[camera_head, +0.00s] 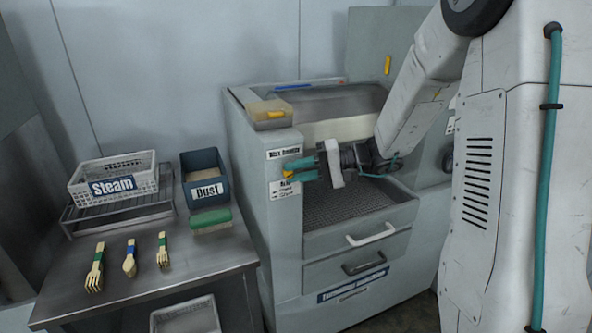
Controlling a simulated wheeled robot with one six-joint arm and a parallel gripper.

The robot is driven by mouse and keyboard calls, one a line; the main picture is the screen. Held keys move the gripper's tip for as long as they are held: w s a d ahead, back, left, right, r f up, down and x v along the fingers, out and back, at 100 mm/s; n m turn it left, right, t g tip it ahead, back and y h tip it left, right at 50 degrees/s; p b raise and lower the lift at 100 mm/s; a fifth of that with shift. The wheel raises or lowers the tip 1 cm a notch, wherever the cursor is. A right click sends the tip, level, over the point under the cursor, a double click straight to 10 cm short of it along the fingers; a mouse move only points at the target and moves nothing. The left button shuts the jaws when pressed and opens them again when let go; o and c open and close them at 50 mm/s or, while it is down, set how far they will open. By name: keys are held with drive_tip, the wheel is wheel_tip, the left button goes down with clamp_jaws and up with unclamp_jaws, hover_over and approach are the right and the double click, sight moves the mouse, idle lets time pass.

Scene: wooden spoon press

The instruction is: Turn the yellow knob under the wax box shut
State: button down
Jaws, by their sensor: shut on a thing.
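The yellow knob (287,174) is on the front of the grey machine, below the tan wax box (266,108) on the machine's top left corner. Only a small part of the knob shows. My gripper (292,170) reaches in from the right, its teal fingers one above the other at the knob. It is shut on the knob. The fingers hide most of the knob, and I cannot tell how far it is turned. A white label (283,153) is just above the fingers and another label (284,191) just below.
The machine has an open top and a mesh tray (345,203) under my arm, with drawers below. A steel table (150,285) at left holds a white Steam basket (115,183), a dark Dust bin (205,177), a green-topped block (211,219) and wooden utensils (129,262).

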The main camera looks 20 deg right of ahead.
drive_tip(key=shift+f+m+t+y, duration=0.25)
drive_tip(key=shift+m+t+y, duration=0.15)
drive_tip(key=shift+y, duration=0.55)
drive_tip(key=shift+f+m+t+y, duration=0.3)
drive_tip(key=shift+m+y, duration=0.1)
drive_tip(key=shift+y, duration=0.55)
drive_tip(key=c, duration=1.3)
unclamp_jaws()
drive_tip(key=shift+o, duration=0.2)
drive_tip(key=v, duration=0.7)
drive_tip(key=shift+s+d, duration=0.2)
drive_tip(key=shift+d, duration=0.15)
drive_tip(key=shift+f, duration=0.1)
